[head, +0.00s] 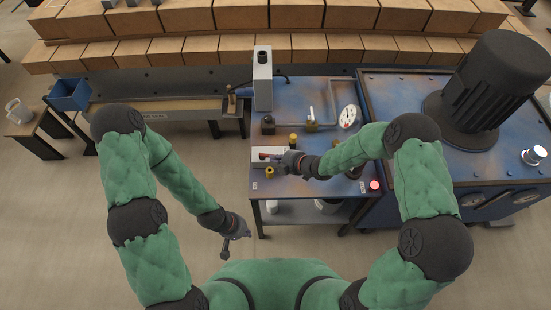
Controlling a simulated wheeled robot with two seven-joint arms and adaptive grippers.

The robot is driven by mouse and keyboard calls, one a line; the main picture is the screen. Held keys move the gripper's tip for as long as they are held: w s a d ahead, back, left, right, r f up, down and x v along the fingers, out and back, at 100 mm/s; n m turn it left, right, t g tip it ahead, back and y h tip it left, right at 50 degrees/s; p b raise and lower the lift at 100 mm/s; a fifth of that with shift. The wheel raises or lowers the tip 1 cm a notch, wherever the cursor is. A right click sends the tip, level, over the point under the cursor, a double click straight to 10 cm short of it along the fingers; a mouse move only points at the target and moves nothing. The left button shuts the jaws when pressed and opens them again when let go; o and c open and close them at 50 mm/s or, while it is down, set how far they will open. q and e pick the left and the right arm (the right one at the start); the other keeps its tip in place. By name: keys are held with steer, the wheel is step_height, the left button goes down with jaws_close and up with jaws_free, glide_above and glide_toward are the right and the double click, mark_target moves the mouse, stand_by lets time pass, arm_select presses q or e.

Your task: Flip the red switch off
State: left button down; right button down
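The red switch (263,156) is a small red lever on a pale box (256,152) at the left front of the blue workbench (285,185). My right gripper (276,159) reaches in from the right, with its fingers right beside the switch. They partly hide it, and I cannot tell whether they touch it. The finger gap is too small to make out. My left gripper (225,246) hangs low over the floor, left of the bench and away from the switch. Its finger opening is too small to judge.
A gauge (348,116), a valve with a pale lever (311,116), a yellow knob (269,172) and a lit red button (374,185) stand on the bench. A grey box (262,80) rises behind. A dark motor (495,85) stands right.

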arm_select(q)
steer(key=shift+f, duration=0.1)
arm_select(e)
steer(key=shift+w+d+f+b, duration=0.2)
steer(key=shift+w+f+b, duration=0.25)
steer(key=shift+w+b, duration=0.15)
steer(key=shift+w+d, duration=0.1)
arm_select(q)
steer(key=shift+s+f, duration=0.1)
steer(key=shift+f, duration=0.4)
arm_select(e)
steer(key=shift+r, duration=0.1)
